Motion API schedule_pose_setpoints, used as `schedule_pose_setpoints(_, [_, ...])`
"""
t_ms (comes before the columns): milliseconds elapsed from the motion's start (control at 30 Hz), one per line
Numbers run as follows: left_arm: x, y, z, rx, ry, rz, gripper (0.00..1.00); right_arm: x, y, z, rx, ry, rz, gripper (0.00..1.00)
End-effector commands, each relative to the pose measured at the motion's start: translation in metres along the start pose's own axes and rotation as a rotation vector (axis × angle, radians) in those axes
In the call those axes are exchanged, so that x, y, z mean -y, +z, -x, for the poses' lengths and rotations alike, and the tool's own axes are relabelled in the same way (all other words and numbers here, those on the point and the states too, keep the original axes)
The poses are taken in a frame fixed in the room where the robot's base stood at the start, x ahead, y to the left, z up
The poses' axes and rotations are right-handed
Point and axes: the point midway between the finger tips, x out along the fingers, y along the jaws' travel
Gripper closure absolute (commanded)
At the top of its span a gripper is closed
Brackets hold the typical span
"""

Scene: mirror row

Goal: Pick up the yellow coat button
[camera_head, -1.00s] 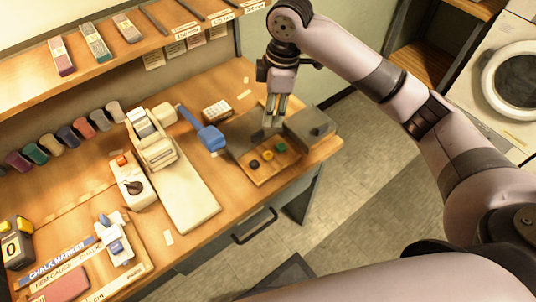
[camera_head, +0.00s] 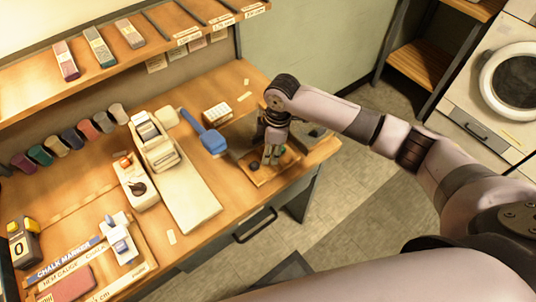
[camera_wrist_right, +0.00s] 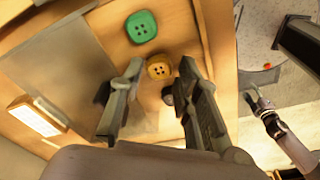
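The yellow coat button (camera_wrist_right: 160,67) lies on a wooden tray (camera_wrist_right: 178,22). In the right wrist view it shows just beyond and between the fingertips of my right gripper (camera_wrist_right: 152,90). The fingers are spread apart, with nothing held between them. A green button (camera_wrist_right: 141,27) lies farther along the same tray. In the head view my right gripper (camera_head: 270,160) points down over the tray (camera_head: 262,180) and hides the yellow button. A dark button (camera_head: 254,166) shows beside the fingers there. My left gripper is not in view.
A blue-handled tool (camera_head: 205,133) and a white box with small items (camera_head: 217,113) are left of my gripper. A sewing machine-like cream device (camera_head: 152,140) stands farther left. A grey block (camera_head: 314,131) sits behind my right wrist, partly hidden.

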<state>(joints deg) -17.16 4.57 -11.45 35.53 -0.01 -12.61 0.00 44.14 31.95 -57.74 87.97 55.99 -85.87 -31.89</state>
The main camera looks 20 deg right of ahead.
Motion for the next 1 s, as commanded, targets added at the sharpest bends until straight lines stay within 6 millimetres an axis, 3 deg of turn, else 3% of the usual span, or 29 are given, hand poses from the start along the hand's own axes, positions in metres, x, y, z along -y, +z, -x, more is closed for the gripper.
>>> schedule_pose_setpoints(100, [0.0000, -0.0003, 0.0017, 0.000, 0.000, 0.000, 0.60, 0.0004, -0.0011, -0.0102, -0.001, 0.000, 0.002, 0.70])
schedule_pose_setpoints(367, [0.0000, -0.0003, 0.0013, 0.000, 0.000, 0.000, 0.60, 0.0002, -0.0011, -0.0123, -0.002, 0.001, 0.003, 0.70])
schedule_pose_setpoints(600, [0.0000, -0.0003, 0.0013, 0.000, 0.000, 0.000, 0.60, 0.0001, -0.0010, -0.0120, -0.001, 0.001, 0.002, 0.86])
schedule_pose_setpoints(1000, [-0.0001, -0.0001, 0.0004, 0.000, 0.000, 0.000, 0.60, -0.0005, -0.0021, -0.0041, -0.002, 0.002, 0.002, 0.87])
